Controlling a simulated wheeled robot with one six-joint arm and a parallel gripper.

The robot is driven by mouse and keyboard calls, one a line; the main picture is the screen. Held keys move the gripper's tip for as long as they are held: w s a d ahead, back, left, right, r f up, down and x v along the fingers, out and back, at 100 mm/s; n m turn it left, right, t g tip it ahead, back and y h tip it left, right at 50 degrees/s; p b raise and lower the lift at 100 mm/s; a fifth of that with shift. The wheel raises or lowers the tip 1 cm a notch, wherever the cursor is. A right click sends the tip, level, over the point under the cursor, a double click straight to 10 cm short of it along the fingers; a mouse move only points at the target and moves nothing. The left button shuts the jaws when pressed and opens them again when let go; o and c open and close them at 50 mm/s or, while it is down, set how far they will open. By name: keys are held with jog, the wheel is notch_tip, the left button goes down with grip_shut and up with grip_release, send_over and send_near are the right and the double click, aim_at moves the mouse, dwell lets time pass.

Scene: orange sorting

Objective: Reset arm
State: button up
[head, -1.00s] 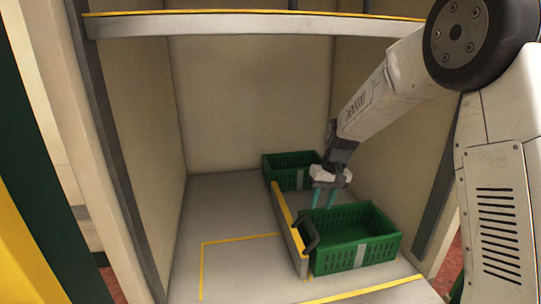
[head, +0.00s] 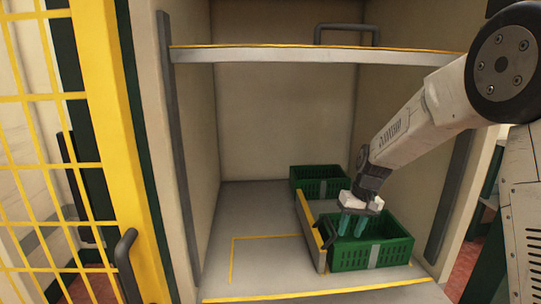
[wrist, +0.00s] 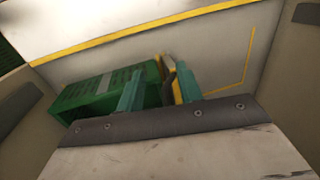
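My gripper (head: 352,226) hangs with its two teal fingers pointing down, at the left part of the front green crate (head: 345,258). The fingers stand apart with nothing seen between them. In the wrist view my gripper (wrist: 158,92) is also spread, with the front crate (wrist: 85,92) behind and left of the fingers. The head view does not show clearly whether the fingers are above the crate or inside it. My arm reaches in from the right.
A second green crate (head: 318,171) stands farther back. A yellow-topped divider (head: 308,225) runs along the front crate's left side. The marked floor area (head: 265,262) left of it is clear. A shelf (head: 270,55) spans above, with cabinet walls on both sides.

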jog(key=s+d+r, duration=0.1)
jog(key=s+r, duration=0.3)
jog(key=s, duration=0.8)
jog(key=s+d+r+t+h, duration=0.1)
jog(key=s+r, duration=0.4)
jog(key=s, duration=0.8)
jog(key=s+d+r+m+h, duration=0.1)
jog(key=s+r, duration=0.4)
jog(key=s, duration=0.8)
jog(key=shift+s+d+r+t, duration=0.2)
jog(key=shift+s+d+t, duration=0.05)
jog(key=shift+d+t, duration=0.05)
